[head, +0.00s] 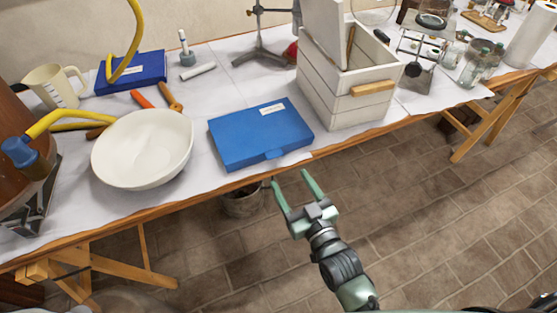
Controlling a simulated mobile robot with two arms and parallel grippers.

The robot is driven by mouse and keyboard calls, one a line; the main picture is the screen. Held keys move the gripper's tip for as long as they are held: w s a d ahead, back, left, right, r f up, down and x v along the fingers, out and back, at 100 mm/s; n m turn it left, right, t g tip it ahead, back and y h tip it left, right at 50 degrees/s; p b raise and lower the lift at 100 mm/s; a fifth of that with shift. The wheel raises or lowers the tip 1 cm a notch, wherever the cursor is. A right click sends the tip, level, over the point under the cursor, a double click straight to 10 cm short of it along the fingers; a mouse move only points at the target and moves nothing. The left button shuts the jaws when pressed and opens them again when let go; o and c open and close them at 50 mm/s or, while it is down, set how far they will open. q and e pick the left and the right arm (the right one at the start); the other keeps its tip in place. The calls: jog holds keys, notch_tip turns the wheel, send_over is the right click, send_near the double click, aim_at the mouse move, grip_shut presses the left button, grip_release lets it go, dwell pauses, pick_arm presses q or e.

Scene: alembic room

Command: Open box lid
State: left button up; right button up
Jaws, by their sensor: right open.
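A blue box (260,134) with a white label on its lid lies closed near the front edge of the table. A white wooden box (345,100) with a light wood handle stands to its right; its lid (323,32) is raised upright and the inside shows. A second blue case (131,72) with a label lies further back on the left, closed. My right gripper (292,182) is open and empty, in front of the table edge, below and right of the near blue box and apart from it. My left gripper is not in view.
A white bowl (143,148) stands left of the near blue box. A beige mug (56,85), yellow hose and tool handles are at the back left. Glassware (481,63) and a paper roll (531,36) are at the right. A bucket (241,203) stands under the table.

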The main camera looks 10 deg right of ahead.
aim_at(276, 157)
jog(key=x, duration=0.4)
jog(key=r+x, duration=0.1)
jog(key=x, duration=0.2)
jog(key=shift+w+a, duration=0.2)
jog(key=shift+w, duration=0.2)
jog(key=shift+a, duration=0.1)
jog(key=c, duration=1)
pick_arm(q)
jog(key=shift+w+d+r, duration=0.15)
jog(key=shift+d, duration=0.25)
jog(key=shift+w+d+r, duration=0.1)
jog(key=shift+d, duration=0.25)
